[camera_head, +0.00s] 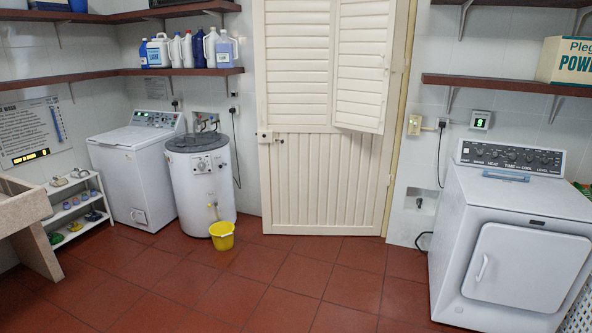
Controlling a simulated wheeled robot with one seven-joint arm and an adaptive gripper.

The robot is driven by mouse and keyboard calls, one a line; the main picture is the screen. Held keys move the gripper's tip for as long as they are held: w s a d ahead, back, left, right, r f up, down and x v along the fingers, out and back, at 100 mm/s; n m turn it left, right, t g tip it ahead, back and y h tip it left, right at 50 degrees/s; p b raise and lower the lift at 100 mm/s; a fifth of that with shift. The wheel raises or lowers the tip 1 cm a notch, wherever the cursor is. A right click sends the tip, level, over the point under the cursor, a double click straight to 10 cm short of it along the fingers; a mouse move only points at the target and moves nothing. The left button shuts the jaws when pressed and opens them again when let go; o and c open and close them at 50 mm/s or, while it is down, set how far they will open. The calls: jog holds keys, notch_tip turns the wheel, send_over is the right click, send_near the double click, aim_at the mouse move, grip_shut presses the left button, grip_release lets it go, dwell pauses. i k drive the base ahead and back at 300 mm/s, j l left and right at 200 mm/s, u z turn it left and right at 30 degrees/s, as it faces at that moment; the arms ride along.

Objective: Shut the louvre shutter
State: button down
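The cream louvre shutter (362,70) is the right-hand slatted leaf in the upper half of a cream door (325,185). Its lower edge slants and stands out a little from the door, so the leaf looks partly open. The slatted left part (299,65) looks flush with the door. A small latch (265,136) sits at the door's left edge below the slats. The top of the shutter is cut off by the frame. My gripper is not in view.
Red tiled floor before the door is clear. A yellow bucket (222,236) stands by a white round washer (202,182) on the left. A white dryer (515,245) stands at the right. A stone washboard (22,207) is at the left edge. Shelves (505,86) flank the door.

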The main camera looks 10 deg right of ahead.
aim_at(365, 30)
jog(key=i+l+z, duration=0.1)
jog(key=i+z, duration=0.35)
jog(key=i, duration=1.7)
jog(key=i+l, duration=0.1)
jog(key=i, duration=2.05)
